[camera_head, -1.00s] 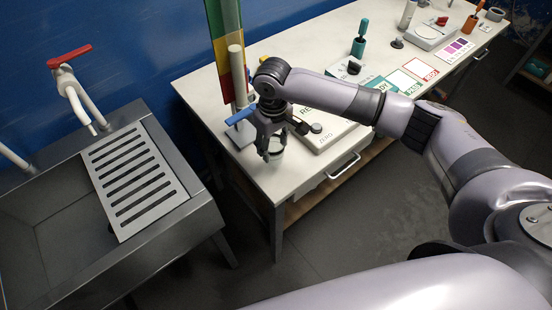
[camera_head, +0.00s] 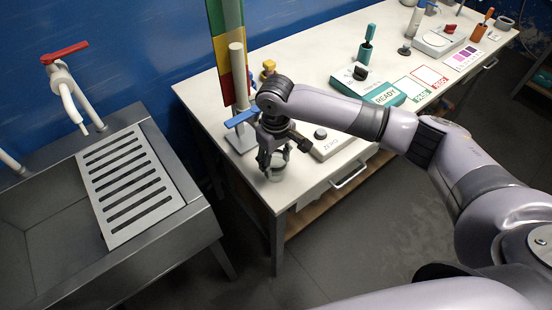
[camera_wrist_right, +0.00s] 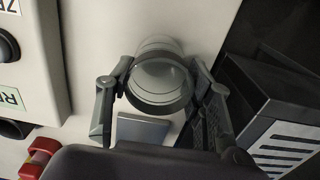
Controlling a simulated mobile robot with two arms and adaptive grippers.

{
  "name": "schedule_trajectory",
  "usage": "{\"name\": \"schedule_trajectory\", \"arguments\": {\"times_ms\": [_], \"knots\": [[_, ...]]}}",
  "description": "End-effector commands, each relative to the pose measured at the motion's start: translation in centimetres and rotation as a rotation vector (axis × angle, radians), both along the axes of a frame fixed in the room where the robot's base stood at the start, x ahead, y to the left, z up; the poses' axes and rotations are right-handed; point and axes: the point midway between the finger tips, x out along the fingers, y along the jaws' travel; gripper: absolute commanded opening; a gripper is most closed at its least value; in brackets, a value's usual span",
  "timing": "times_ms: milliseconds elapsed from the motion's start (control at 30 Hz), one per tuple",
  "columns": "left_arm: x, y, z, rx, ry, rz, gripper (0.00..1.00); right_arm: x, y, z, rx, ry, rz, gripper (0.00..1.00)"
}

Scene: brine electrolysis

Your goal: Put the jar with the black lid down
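My right gripper (camera_head: 272,170) is low over the near left corner of the white table (camera_head: 236,165), left of a device marked ZERO (camera_head: 335,143). In the right wrist view its two fingers (camera_wrist_right: 160,72) sit against both sides of a round, clear jar (camera_wrist_right: 158,48) with a dark ring around its near end. The jar (camera_head: 279,158) is partly hidden by the fingers in the head view. I cannot tell whether its base touches the tabletop. My left gripper is not in view.
A pole (camera_head: 239,75) with a blue clamp (camera_head: 241,118) and a coloured strip (camera_head: 226,45) stand close to my gripper. A sink with a slotted rack (camera_head: 128,185) lies left, across a gap. A teal READY device (camera_head: 385,94) is further right.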

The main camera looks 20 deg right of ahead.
Motion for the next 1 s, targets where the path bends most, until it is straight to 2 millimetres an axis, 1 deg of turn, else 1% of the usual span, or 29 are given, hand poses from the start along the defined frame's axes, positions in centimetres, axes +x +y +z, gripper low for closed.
{"name": "schedule_trajectory", "arguments": {"times_ms": [33, 267, 533, 633, 767, 1000], "knots": [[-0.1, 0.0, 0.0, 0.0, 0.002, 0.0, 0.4, 0.0, 0.0, 0.0, 0.0, -0.001, 0.0, 0.52], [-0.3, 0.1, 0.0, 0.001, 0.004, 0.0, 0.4, 0.0, 0.0, 0.1, 0.0, -0.001, 0.0, 0.67], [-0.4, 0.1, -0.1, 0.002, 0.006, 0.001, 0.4, 0.0, 0.0, 0.1, 0.0, -0.001, 0.0, 0.67], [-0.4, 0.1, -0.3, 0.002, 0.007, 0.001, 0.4, 0.1, 0.0, 0.5, 0.002, -0.002, 0.0, 0.67], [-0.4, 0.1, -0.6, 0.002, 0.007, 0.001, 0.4, 0.1, 0.0, 2.1, 0.003, -0.004, -0.001, 0.67], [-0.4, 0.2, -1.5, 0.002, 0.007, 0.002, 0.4, 0.1, 0.1, 7.3, 0.003, -0.005, 0.0, 0.67]]}}
